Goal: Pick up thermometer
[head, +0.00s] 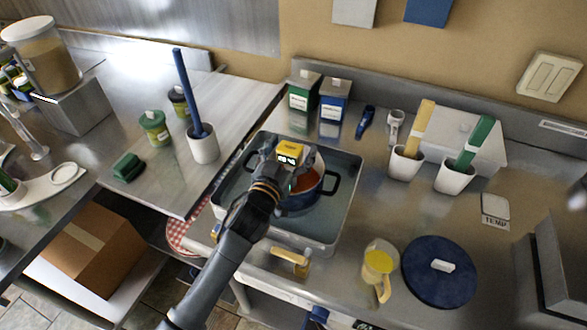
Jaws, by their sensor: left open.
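The thermometer (290,150) looks like a yellow block with a small dark digit display. It stands up from the blue pot (303,203), which holds an orange-red content and sits in a steel tray basin (345,205). My left gripper (284,163) is open right at the thermometer, its fingers close to the yellow body. I cannot tell whether they touch it. The arm hides the thermometer's lower part and the pot's left side. My right gripper is not in view.
A yellow-filled jug (379,264) and a blue lid (438,271) lie right of the basin. Two white cups (406,164) (455,175) hold a yellow and a green tool. A TEMP card (495,206) lies further right. A white crock (203,146) stands on the left table.

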